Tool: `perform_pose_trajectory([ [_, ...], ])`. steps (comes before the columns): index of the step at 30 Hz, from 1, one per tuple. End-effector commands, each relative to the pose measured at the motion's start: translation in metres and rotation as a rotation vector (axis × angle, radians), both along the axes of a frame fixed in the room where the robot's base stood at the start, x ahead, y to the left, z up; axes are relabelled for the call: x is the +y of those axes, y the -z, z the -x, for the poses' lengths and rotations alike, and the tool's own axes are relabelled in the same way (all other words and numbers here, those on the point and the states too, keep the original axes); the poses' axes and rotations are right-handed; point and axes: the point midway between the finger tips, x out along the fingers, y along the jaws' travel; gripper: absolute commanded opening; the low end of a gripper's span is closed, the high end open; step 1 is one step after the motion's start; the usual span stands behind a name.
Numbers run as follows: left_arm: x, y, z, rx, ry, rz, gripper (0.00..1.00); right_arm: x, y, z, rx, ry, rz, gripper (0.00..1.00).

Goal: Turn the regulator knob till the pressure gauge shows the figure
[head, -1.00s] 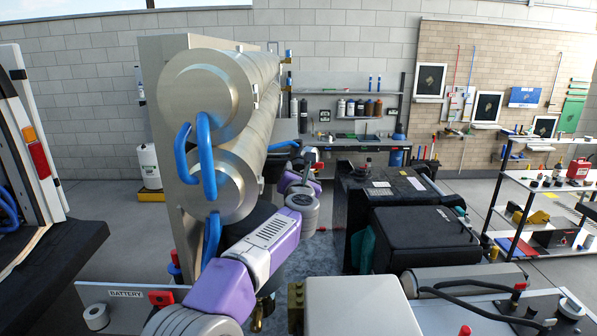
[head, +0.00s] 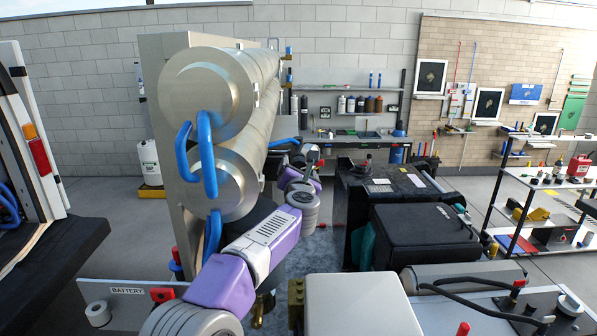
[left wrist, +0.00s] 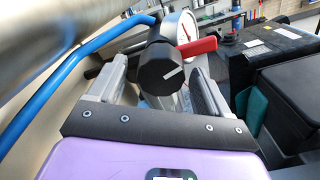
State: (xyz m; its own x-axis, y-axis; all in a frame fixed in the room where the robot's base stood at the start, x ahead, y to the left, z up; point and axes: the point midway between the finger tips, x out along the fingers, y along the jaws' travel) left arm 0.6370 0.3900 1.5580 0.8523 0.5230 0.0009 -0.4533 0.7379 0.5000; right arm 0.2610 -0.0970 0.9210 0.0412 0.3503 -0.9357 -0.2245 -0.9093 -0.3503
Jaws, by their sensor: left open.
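The regulator knob (left wrist: 160,68) is black and round with a white line on its face, in the middle of the left wrist view. The pressure gauge (left wrist: 178,30) is a round white dial just behind it, partly hidden by the knob. Its needle and figures are too small to read. A red lever handle (left wrist: 198,47) points right beside the knob. My left gripper (left wrist: 160,78) is open, one finger on each side of the knob; I cannot tell whether either touches it. In the head view my left gripper (head: 306,162) is small beside the metal cylinders. My right gripper is not in view.
Two large metal membrane tubes (head: 215,95) with blue hoses stand on the left. A blue hose (left wrist: 62,75) runs close left of the gripper. Black cases (head: 425,238) stand to the right. A shelf rack (head: 545,190) is at far right.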

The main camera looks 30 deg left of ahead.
Motion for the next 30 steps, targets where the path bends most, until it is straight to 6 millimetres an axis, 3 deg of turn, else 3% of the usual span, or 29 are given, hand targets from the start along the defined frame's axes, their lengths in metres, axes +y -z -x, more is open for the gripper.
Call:
perform_pose_trajectory([
  [7, -0.004, 0.001, 0.007, -0.001, 0.001, 0.002, 0.79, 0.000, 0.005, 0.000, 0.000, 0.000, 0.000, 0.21],
  [21, -0.038, 0.001, 0.062, -0.001, 0.000, 0.001, 0.79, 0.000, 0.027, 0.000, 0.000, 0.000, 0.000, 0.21],
  [30, -0.040, 0.000, 0.065, 0.000, 0.000, 0.000, 0.79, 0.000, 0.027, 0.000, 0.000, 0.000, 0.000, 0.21],
])
